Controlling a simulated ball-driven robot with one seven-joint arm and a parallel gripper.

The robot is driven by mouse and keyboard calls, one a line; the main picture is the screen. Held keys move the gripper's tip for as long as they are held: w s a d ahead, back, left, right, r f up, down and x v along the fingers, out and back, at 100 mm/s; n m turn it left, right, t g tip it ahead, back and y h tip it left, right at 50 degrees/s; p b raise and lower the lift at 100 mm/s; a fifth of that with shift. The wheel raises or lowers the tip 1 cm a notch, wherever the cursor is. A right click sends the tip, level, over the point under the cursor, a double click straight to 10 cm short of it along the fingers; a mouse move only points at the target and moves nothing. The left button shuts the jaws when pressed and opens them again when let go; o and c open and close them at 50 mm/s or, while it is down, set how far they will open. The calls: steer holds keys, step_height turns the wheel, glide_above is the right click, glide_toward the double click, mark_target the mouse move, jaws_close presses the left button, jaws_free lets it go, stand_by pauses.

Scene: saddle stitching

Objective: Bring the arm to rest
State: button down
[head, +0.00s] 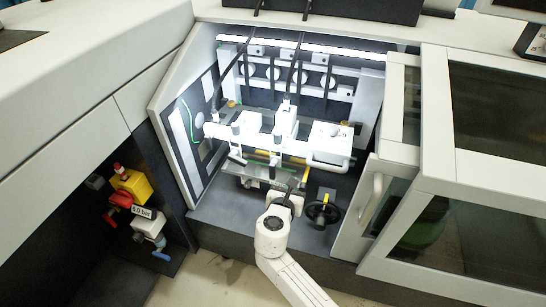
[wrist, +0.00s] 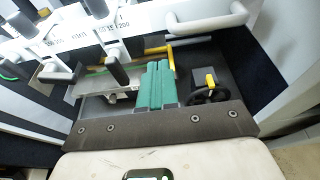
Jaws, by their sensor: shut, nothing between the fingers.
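My arm reaches up from the lower edge of the head view into the open, lit bay of the machine. My gripper (head: 291,183) is at its end, low in the front of the bay, just left of a black handwheel (head: 323,210). In the wrist view, the two teal fingers of my gripper (wrist: 159,66) lie side by side, closed together, with nothing seen between them. The handwheel (wrist: 208,92) shows to their right. Whether the fingertips touch the metal parts behind them I cannot tell.
The white stitching unit (head: 280,130) spans the bay above my gripper. An open door with a handle (head: 372,198) stands to the right. Yellow and red valves (head: 130,190) sit in a recess at left. Bare floor (head: 205,280) shows in front.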

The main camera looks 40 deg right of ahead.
steer(key=s+d+f+m+g+y, duration=0.1)
steer(key=s+f+m+g+y, duration=0.15)
steer(key=s+m, duration=0.5)
steer(key=s+d+f+m+g+y, duration=0.1)
steer(key=s+m+g, duration=0.2)
steer(key=s+m, duration=0.45)
steer(key=s+a+m+g+y, duration=0.1)
steer(key=s+a+m+y, duration=0.3)
steer(key=s, duration=0.3)
steer(key=s+a+m+g+y, duration=0.1)
steer(key=s+a+m+y, duration=0.3)
steer(key=s+a+m, duration=0.2)
steer(key=shift+s+a+m, duration=0.3)
steer(key=shift+s+a, duration=0.25)
steer(key=shift+s, duration=0.65)
